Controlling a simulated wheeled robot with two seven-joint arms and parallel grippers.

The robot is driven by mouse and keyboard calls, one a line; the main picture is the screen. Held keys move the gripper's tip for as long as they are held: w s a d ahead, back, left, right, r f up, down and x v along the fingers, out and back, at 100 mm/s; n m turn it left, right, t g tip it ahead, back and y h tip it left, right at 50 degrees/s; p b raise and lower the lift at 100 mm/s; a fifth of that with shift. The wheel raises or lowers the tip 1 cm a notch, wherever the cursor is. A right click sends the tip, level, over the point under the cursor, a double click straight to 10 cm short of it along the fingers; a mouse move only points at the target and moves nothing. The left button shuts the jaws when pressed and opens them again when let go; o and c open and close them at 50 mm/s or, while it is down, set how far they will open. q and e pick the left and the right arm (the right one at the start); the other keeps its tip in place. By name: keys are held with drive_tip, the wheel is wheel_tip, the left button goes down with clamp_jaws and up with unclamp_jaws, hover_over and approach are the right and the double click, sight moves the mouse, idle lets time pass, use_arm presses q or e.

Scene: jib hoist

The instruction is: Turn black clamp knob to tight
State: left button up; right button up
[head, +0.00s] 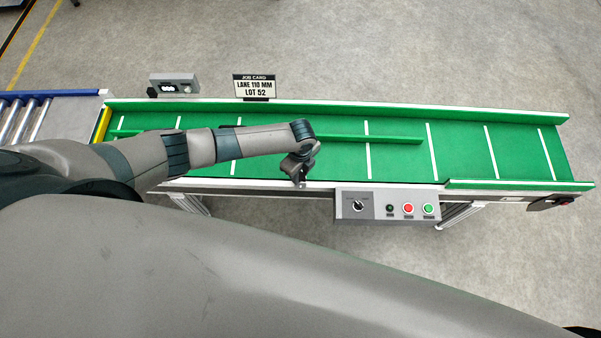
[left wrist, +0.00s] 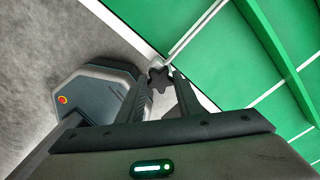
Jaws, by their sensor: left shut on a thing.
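The black clamp knob (left wrist: 159,75), star-shaped, shows in the left wrist view at the near side edge of the green conveyor. My left gripper (left wrist: 160,84) has its two fingers on either side of the knob and is shut on it. In the head view my left gripper (head: 299,176) points down at the conveyor's near rail, left of the control box. It hides the knob there. I cannot read whether the knob is loose or tight. My right gripper is in neither view.
The green conveyor belt (head: 465,148) has white cross lines and a green guide bar (head: 390,139) along it. A grey control box (head: 387,204) with a dial and buttons hangs on the near side. A job card (head: 254,87) reading "LANE 110 MM LOT 52" and a small display box (head: 174,86) stand behind.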

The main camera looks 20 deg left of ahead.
sight(301, 175)
use_arm(q)
drive_tip(key=m+b, duration=0.1)
drive_tip(key=m, duration=0.3)
drive_tip(key=shift+f+m+b, duration=0.1)
drive_tip(key=shift+m+b, duration=0.2)
drive_tip(key=m+b, duration=0.1)
drive_tip(key=m, duration=0.3)
drive_tip(key=shift+m+b, duration=0.3)
drive_tip(key=shift+b, duration=0.05)
drive_tip(key=o, duration=1)
drive_tip(key=shift+o, duration=0.2)
wheel_tip(301, 175, up, 18)
drive_tip(key=b, duration=0.2)
drive_tip(key=shift+f+b, duration=0.15)
drive_tip(key=shift+b, duration=0.2)
